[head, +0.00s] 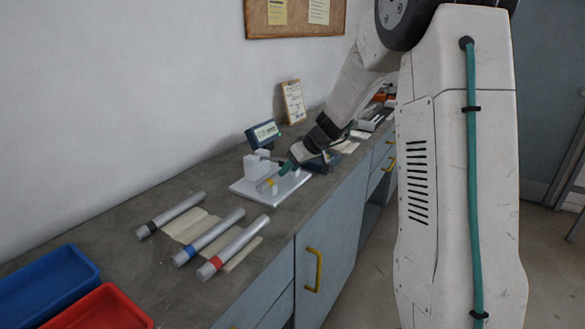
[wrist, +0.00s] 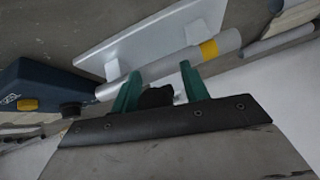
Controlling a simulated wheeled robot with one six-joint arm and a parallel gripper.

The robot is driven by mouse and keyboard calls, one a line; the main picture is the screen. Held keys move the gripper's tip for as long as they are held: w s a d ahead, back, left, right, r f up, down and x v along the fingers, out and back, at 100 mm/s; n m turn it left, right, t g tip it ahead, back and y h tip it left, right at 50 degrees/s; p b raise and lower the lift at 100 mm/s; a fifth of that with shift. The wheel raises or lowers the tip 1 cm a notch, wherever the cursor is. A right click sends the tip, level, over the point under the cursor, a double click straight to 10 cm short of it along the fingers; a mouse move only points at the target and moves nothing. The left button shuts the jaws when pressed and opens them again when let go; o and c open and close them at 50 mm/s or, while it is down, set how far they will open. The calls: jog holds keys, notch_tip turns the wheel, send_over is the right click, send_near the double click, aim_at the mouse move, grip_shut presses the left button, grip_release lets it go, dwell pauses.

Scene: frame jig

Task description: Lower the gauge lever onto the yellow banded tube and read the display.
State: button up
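The yellow banded tube (wrist: 208,50) lies on a white jig plate (wrist: 150,38) in the wrist view, between small white blocks. In the head view its yellow band (head: 271,182) shows near the front of the plate. My gripper (wrist: 157,88) has green fingers standing apart, beside the tube. A black piece lies between the fingers; I cannot tell whether it is the lever's end or part of the gripper. In the head view my gripper (head: 289,168) is low over the plate and partly hides the jig. The display (head: 263,133) stands behind; its reading is too small to make out.
Black, blue and red banded tubes (head: 208,238) lie on pale cloths at the bench front. A blue bin (head: 45,285) and a red bin (head: 103,308) are front left. A dark blue box (wrist: 35,90) is close beside my gripper. A notice card (head: 293,102) leans on the wall.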

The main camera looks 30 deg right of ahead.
jog(key=shift+s+d, duration=0.1)
jog(key=v, duration=0.7)
jog(key=shift+r, duration=0.3)
jog(key=shift+s, duration=0.1)
